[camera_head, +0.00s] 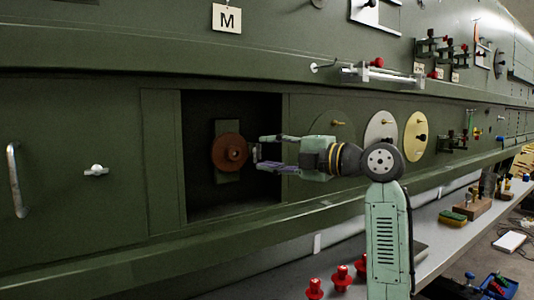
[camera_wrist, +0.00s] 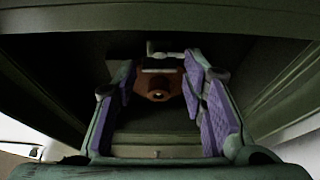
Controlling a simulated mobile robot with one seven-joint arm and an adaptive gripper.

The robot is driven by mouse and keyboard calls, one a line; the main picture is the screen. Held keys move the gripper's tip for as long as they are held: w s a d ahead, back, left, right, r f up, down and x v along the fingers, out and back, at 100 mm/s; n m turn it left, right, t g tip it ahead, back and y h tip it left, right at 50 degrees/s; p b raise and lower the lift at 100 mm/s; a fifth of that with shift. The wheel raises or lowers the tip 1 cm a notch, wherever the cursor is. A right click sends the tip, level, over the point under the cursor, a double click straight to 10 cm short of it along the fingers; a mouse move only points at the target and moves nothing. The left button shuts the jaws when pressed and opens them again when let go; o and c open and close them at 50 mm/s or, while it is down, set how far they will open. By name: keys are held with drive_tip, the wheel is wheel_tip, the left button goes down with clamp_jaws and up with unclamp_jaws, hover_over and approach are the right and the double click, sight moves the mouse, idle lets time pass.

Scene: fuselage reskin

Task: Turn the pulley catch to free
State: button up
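A rust-brown pulley (camera_head: 228,153) with a round hub sits on a dark plate inside an open square recess (camera_head: 235,205) in the green fuselage side. A small grey piece (camera_head: 257,152), perhaps the pulley catch, shows just right of the pulley. My gripper (camera_head: 268,153) reaches in from the right, its fingers apart and their tips close to that piece. In the wrist view the purple-padded fingers (camera_wrist: 168,100) are spread, with the brown pulley (camera_wrist: 158,85) beyond and between them. A pale bar (camera_wrist: 160,57) lies across the pulley's top there. I cannot tell whether any finger touches anything.
The recess walls stand close around my fingers in the wrist view. Left of the recess are a white knob (camera_head: 96,170) and a metal handle (camera_head: 17,180). Round covers (camera_head: 414,137) lie to the right. Red knobbed parts (camera_head: 341,277) stand on the bench (camera_head: 440,228) below.

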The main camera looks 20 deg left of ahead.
drive_tip(key=v, duration=1)
drive_tip(key=shift+d, duration=0.3)
drive_tip(key=shift+s, duration=0.1)
